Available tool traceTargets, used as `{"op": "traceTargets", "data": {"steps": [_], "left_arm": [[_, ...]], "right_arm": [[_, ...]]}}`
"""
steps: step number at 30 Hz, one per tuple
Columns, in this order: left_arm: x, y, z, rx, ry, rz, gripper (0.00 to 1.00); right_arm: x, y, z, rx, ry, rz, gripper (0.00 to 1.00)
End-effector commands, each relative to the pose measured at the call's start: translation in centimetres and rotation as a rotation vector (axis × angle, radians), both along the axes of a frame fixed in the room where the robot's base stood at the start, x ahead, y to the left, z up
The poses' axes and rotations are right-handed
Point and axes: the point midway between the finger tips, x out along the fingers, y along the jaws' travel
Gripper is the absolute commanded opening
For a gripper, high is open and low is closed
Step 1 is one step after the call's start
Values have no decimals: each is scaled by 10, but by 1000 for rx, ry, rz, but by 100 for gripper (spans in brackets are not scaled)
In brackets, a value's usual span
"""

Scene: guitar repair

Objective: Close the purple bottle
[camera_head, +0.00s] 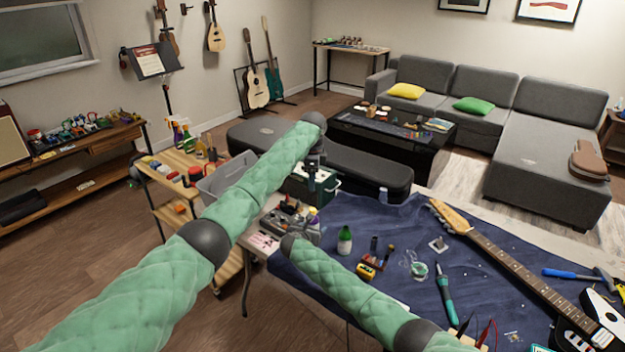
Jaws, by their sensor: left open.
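I cannot clearly make out the purple bottle. Spray bottles (186,138) stand on the wooden cart, one with a purplish tint. My left gripper (312,190) points down above the back of the caddy, open, with nothing visible between its fingers. My right arm reaches in from the bottom right toward the caddy's front; its gripper is hidden behind the rounded arm end.
The blue cloth (405,220) covers the table. A green toolbox (329,184) stands behind the caddy. The wooden cart (168,178) is left.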

Motion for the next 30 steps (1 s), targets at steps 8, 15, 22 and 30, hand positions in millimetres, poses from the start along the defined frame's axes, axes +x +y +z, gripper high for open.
{"op": "traceTargets", "data": {"steps": [8, 15, 22, 30], "left_arm": [[0, 0, 0, 0, 0, 0, 48], [0, 0, -5, 0, 0, 0, 48], [0, 0, -12, 0, 0, 0, 48], [0, 0, -16, 0, 0, 0, 48]], "right_arm": [[-1, 0, 1, 0, 0, 0, 67], [-18, 7, 6, 2, -1, 1, 67], [-45, 17, 18, 1, 0, 1, 67], [-65, 25, 27, 1, 1, 1, 67]]}}
